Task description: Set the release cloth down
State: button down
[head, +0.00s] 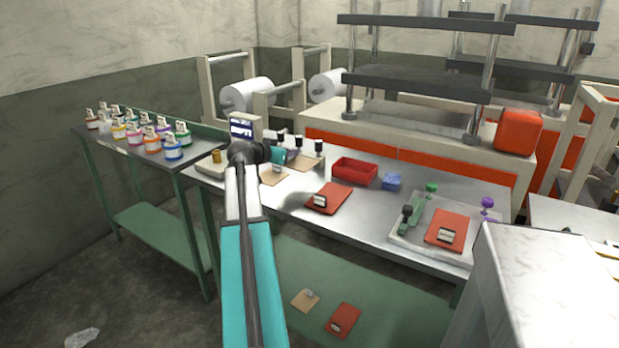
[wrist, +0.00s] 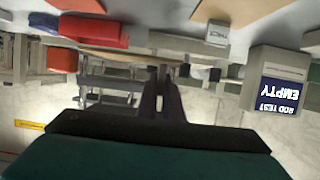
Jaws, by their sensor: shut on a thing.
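In the wrist view my gripper (wrist: 160,78) has its two dark fingers close together. A thin tan strip (wrist: 120,57), seen nearly edge-on, lies at the fingertips; I take it to be the release cloth in their grip. Its full outline does not show. In the head view my arm reaches over the left part of the steel bench (head: 375,207), and its dark wrist hides the fingers and most of what they hold. Tan sheets with small pale blocks lie by the wrist, one in front (head: 273,176) and one beyond (head: 303,162).
An orange pad (head: 322,204), a red tray (head: 355,170) and a blue crumpled thing (head: 391,181) occupy the bench's middle. A plate with knobs (head: 407,240) is at right. Ink bottles (head: 172,150) crowd the left table. A display box (wrist: 283,85) reads EMPTY.

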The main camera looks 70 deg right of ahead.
send_over(291, 184)
jog(key=shift+w+d+f, duration=0.1)
jog(key=shift+f, duration=2.45)
jog(key=shift+f, duration=1.85)
jog(key=shift+f, duration=0.15)
jog(key=c, duration=1.9)
grip_release()
jog(key=shift+r, duration=0.2)
jog(key=v, duration=1.1)
jog(key=shift+b, duration=0.35)
jog(key=shift+w+a+r, duration=0.1)
jog(key=shift+a+r, duration=0.1)
jog(key=shift+a, duration=0.3)
